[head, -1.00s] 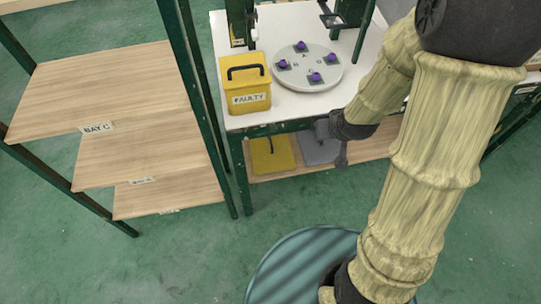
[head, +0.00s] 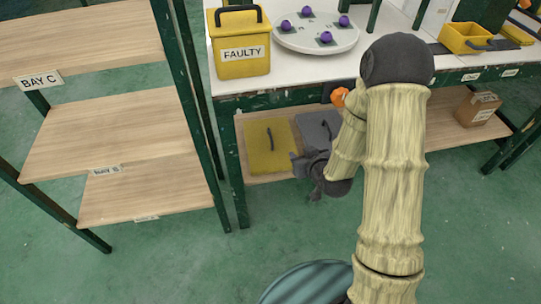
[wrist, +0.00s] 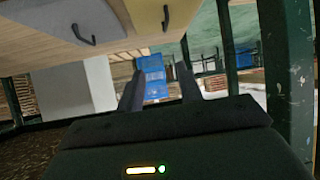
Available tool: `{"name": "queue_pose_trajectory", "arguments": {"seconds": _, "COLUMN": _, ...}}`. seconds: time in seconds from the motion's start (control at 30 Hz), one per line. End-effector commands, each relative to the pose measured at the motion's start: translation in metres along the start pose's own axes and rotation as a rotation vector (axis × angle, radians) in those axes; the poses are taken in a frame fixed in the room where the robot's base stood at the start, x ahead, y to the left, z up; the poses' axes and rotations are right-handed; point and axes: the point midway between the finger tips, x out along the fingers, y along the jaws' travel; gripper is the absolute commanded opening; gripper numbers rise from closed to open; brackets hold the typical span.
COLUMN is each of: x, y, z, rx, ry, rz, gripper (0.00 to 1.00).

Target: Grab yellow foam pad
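The yellow foam pad (head: 262,160) lies flat on the wooden lower shelf under the white table, with a dark handle on top. It also shows at the top of the wrist view (wrist: 150,12), with its dark handle. My gripper (head: 305,178) is at the shelf's front, to the right of the yellow pad and in front of the grey pad (head: 314,128). In the wrist view its two dark fingers (wrist: 160,85) stand apart with nothing between them, so it is open and empty. The grey pad, also with a handle, lies beside the yellow one, partly hidden by my arm.
A yellow box marked FAULTY (head: 240,62) and a round tray (head: 340,42) with purple-topped pieces stand on the table above. A green post (head: 232,150) edges the shelf's left. A cardboard box (head: 478,108) sits farther right. Bay shelves (head: 100,130) at left are empty.

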Motion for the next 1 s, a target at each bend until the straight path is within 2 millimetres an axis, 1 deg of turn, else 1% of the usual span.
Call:
{"name": "queue_pose_trajectory", "arguments": {"seconds": 0.03, "x": 0.019, "y": -0.004, "z": 0.026, "rx": 0.002, "ry": 0.022, "rz": -0.009, "gripper": 0.36}}
{"name": "queue_pose_trajectory", "arguments": {"seconds": 0.1, "x": 0.032, "y": -0.008, "z": 0.042, "rx": 0.004, "ry": 0.059, "rz": -0.019, "gripper": 0.36}}
{"name": "queue_pose_trajectory", "arguments": {"seconds": 0.2, "x": 0.046, "y": -0.013, "z": 0.059, "rx": 0.007, "ry": 0.105, "rz": -0.031, "gripper": 0.36}}
{"name": "queue_pose_trajectory", "arguments": {"seconds": 0.3, "x": 0.054, "y": -0.016, "z": 0.067, "rx": 0.01, "ry": 0.138, "rz": -0.038, "gripper": 0.36}}
{"name": "queue_pose_trajectory", "arguments": {"seconds": 0.77, "x": 0.056, "y": -0.018, "z": 0.067, "rx": 0.011, "ry": 0.155, "rz": -0.041, "gripper": 0.36}}
{"name": "queue_pose_trajectory", "arguments": {"seconds": 0.87, "x": 0.065, "y": -0.018, "z": 0.067, "rx": 0.01, "ry": 0.155, "rz": -0.041, "gripper": 0.36}}
{"name": "queue_pose_trajectory", "arguments": {"seconds": 1.0, "x": 0.088, "y": -0.019, "z": 0.065, "rx": 0.011, "ry": 0.157, "rz": -0.041, "gripper": 0.36}}
